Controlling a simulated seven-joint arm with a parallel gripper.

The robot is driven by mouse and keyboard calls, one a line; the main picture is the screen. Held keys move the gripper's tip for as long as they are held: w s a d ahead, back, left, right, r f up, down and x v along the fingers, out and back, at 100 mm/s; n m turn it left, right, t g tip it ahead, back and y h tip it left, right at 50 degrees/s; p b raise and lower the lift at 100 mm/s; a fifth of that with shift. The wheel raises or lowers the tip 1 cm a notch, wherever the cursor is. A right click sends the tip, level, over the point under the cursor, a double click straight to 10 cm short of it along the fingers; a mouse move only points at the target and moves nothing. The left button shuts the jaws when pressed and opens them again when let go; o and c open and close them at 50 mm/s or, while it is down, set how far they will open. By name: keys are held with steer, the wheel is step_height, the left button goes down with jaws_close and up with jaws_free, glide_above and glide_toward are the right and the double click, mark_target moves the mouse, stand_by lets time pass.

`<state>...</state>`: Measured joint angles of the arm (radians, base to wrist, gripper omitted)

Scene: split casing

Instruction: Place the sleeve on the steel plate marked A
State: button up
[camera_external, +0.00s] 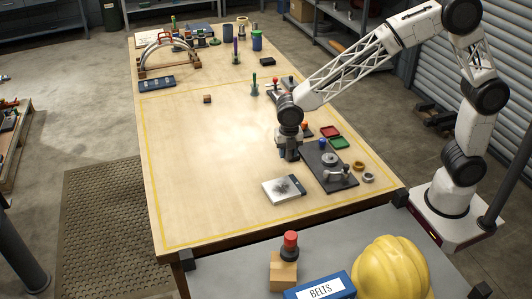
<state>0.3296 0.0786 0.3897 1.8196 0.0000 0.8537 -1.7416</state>
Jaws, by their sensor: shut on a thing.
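My gripper (289,156) points down over the right side of the wooden workbench, just left of a dark fixture plate (345,182). It is shut on a part that is too small and dark to make out, so I cannot tell whether it is the sleeve. A light metal plate (272,193) with a dark patch lies in front of the gripper, slightly left. No letter A is readable on it, so I cannot confirm that it is the marked steel plate.
The fixture plate carries a round metal piece (329,158). Two small rings (368,178) lie to its right. Pegs and an arched frame (165,52) stand at the far end. The bench's left middle is largely clear.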

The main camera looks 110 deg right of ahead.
steer(key=shift+n, duration=0.8)
steer(key=s+a, duration=0.3)
steer(key=a, duration=0.1)
steer(key=s+a+r, duration=0.1)
steer(key=s+a, duration=0.2)
steer(key=a, duration=0.1)
steer(key=s+a, duration=0.3)
steer(key=a, duration=0.1)
steer(key=shift+a+r, duration=0.3)
steer(key=shift+a, duration=0.05)
steer(key=shift+s+a, duration=0.45)
steer(key=shift+a, duration=0.1)
steer(key=shift+w, duration=0.1)
glide_above(284, 187)
steer(key=shift+a+f, duration=0.1)
steer(key=shift+f, duration=0.65)
steer(key=shift+f, duration=0.1)
steer(key=shift+f, duration=1.65)
steer(key=shift+f, duration=0.15)
steer(key=o, duration=1)
steer(key=shift+o, duration=0.2)
